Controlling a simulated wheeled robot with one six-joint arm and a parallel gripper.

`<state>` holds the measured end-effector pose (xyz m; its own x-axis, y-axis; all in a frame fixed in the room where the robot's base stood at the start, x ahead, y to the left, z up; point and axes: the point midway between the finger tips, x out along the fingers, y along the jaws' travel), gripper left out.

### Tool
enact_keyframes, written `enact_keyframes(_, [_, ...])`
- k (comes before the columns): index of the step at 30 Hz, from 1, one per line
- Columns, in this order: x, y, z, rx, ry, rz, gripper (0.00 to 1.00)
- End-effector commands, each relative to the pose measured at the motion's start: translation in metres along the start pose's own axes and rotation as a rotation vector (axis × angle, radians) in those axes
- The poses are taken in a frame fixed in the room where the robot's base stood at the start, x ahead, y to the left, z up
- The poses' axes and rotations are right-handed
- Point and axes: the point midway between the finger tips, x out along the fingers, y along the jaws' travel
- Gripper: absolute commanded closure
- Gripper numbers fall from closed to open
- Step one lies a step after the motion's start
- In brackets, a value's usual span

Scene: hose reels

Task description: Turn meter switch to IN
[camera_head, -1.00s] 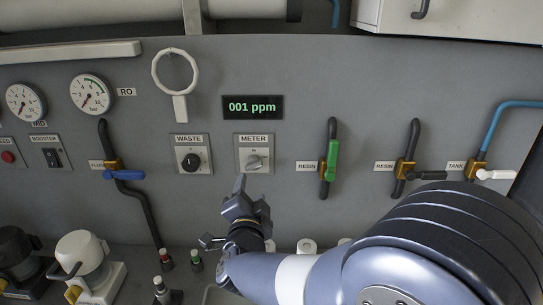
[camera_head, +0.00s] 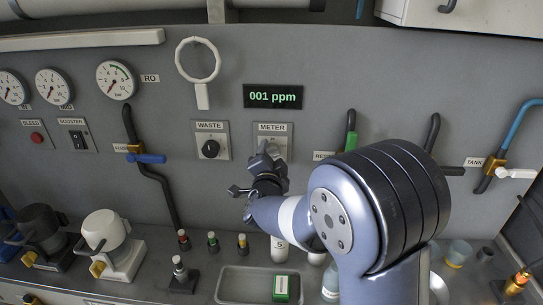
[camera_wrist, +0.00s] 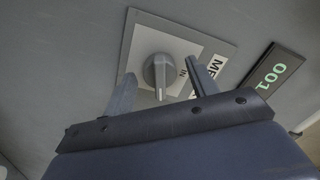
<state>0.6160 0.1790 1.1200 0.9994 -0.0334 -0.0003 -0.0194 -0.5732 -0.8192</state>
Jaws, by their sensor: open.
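The METER switch plate (camera_head: 273,131) is on the grey panel below the green "001 ppm" display (camera_head: 273,96). In the wrist view its grey knob (camera_wrist: 159,72) sits on the light plate (camera_wrist: 196,48), with the "IN" mark beside it. My gripper (camera_head: 268,157) is at the METER plate and partly covers it in the head view. In the wrist view my gripper (camera_wrist: 160,90) is open, one finger on each side of the knob, with gaps visible. Whether the fingertips reach past the knob's front face is hard to tell.
The WASTE switch (camera_head: 211,148) with a black knob is just left of METER. A blue-handled valve (camera_head: 147,158) is further left. My arm covers part of the valves at right. Small bottles and a tray (camera_head: 235,282) stand on the counter below.

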Motion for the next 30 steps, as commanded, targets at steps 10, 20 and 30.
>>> enact_keyframes(10, [-0.0004,0.0,-0.0001,0.0,0.0,0.0,0.65])
enact_keyframes(20, [-0.0005,0.0001,-0.0001,0.0,0.0,0.0,0.89])
enact_keyframes(30, [-0.0005,0.0003,-0.0001,-0.068,0.0,0.0,0.89])
